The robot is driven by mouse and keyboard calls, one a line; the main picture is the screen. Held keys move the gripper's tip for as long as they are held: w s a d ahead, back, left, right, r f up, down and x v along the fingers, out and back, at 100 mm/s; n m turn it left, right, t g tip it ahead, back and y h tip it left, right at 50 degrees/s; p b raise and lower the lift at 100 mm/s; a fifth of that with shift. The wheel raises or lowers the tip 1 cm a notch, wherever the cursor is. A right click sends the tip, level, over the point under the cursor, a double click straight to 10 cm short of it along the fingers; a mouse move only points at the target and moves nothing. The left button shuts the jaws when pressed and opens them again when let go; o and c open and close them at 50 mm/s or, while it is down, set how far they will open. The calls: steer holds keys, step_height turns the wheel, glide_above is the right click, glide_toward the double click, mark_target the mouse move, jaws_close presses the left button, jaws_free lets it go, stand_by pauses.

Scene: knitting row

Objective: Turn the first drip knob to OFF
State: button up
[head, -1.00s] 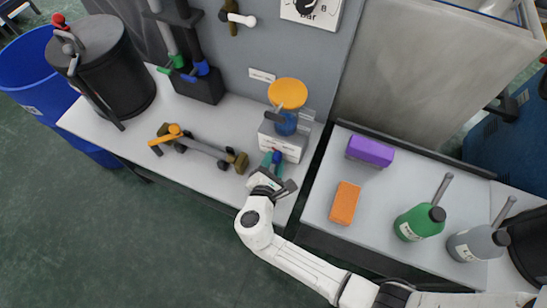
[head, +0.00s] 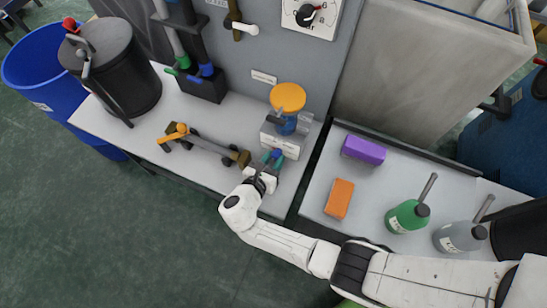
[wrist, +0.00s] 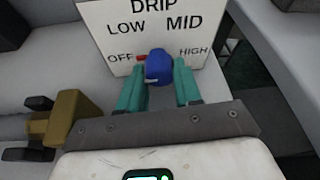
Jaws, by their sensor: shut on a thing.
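The drip knob (wrist: 158,66) is blue and sits on the front of a white box (wrist: 97,22) lettered DRIP, LOW, MID, OFF and HIGH. A small red mark at the knob's left side lies right by the word OFF. My gripper (wrist: 158,88) has its teal fingers on either side of the knob and is shut on it. The head view also shows the knob (head: 277,154) between the fingers, with the box (head: 283,141) behind it. The fingers hide part of the knob's sides.
An orange disc (head: 288,97) on a blue stem stands above the box. A grey pipe piece with an orange handle (head: 176,133) lies to the left. A purple block (head: 363,150), an orange block (head: 339,198) and a green bottle (head: 407,216) stand on the right-hand table.

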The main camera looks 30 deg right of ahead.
steer(key=shift+s+f, duration=0.1)
stand_by(0.3)
steer(key=o, duration=0.7)
steer(key=shift+o, duration=0.2)
steer(key=v, duration=1.1)
steer(key=shift+d, duration=0.1)
